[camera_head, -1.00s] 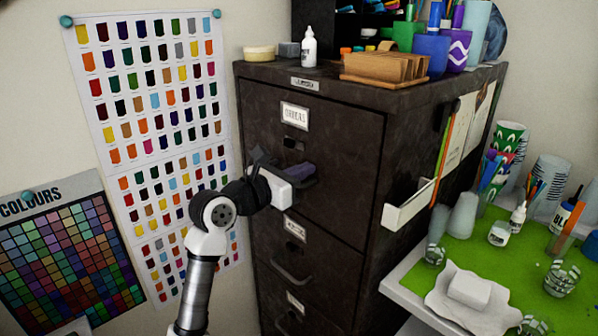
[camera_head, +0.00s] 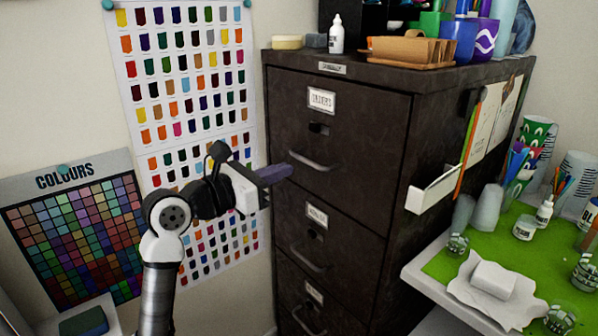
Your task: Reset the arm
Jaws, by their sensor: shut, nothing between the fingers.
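My gripper (camera_head: 284,172) is at the left of centre, with its dark fingers together and pointing right toward the filing cabinet. Nothing shows between the fingers. My white and black arm rises from the lower left and bends at a round joint. The dark cabinet (camera_head: 340,150) stands just right of the gripper. Its top drawer (camera_head: 350,115) looks closed, with a handle (camera_head: 314,161) to the right of the fingertips. I cannot tell the exact gap between fingertips and cabinet front.
A green-topped table (camera_head: 450,268) with cups and bottles is at the right. A white rack (camera_head: 435,193) juts from the cabinet's side. Bottles and holders crowd the cabinet top. Colour charts (camera_head: 85,225) hang on the wall behind my arm.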

